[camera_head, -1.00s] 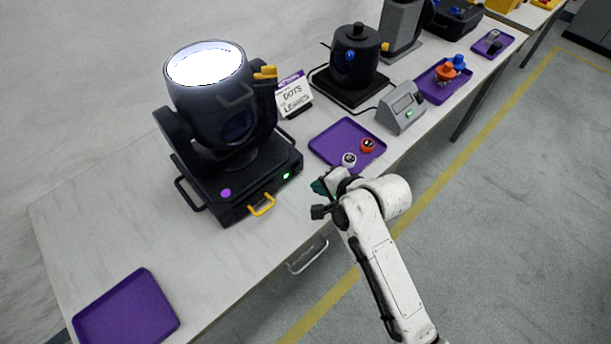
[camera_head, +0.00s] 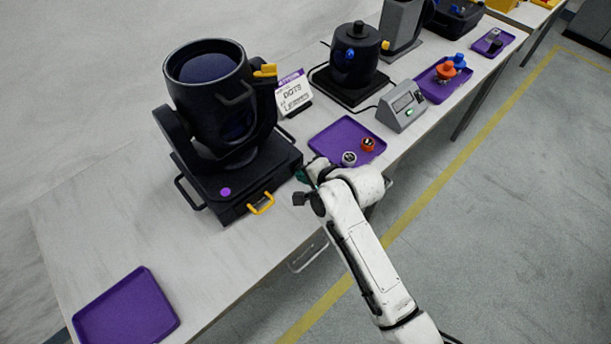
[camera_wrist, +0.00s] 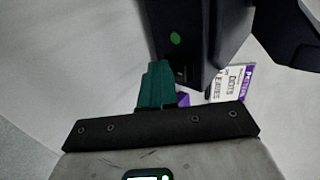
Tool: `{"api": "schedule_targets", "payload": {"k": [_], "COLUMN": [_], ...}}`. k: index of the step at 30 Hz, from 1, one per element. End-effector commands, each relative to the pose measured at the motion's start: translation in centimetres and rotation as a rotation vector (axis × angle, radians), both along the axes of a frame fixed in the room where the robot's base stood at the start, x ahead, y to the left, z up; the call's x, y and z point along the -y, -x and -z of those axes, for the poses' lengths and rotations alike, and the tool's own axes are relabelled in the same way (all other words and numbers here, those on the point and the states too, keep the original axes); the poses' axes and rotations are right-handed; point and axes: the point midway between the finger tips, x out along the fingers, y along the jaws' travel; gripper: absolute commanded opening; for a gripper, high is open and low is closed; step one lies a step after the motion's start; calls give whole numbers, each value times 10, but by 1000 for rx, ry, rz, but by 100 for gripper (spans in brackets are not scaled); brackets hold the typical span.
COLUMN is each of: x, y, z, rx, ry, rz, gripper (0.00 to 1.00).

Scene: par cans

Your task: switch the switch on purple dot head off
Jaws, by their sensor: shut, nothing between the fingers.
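The purple dot head is a black moving light (camera_head: 210,100) on a black base with a purple dot (camera_head: 225,192). Its top lens (camera_head: 205,68) is dark. My gripper (camera_head: 301,176) has teal fingers and is at the base's right front side, close to it. In the wrist view, my gripper (camera_wrist: 158,66) is shut and empty, with its tips beside the dark base (camera_wrist: 190,60). A round green spot (camera_wrist: 175,38) shows on the base ahead of the tips. The switch itself is not clear in the head view, and I cannot tell whether the fingers touch the base.
A yellow handle (camera_head: 261,204) sticks out at the base's front. A purple tray (camera_head: 345,140) with two small round parts lies right of it, beside a sign (camera_head: 293,95) and a grey box (camera_head: 402,106). Another purple tray (camera_head: 125,312) is empty. The table between is bare.

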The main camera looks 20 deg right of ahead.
Motion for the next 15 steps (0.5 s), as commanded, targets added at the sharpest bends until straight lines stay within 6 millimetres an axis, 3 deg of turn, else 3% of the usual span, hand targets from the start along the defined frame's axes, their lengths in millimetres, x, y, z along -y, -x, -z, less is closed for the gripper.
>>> {"api": "schedule_targets", "payload": {"k": [15], "x": [0], "y": [0], "z": [-11], "rx": [-1], "ry": [2], "rz": [-1], "gripper": [0]}}
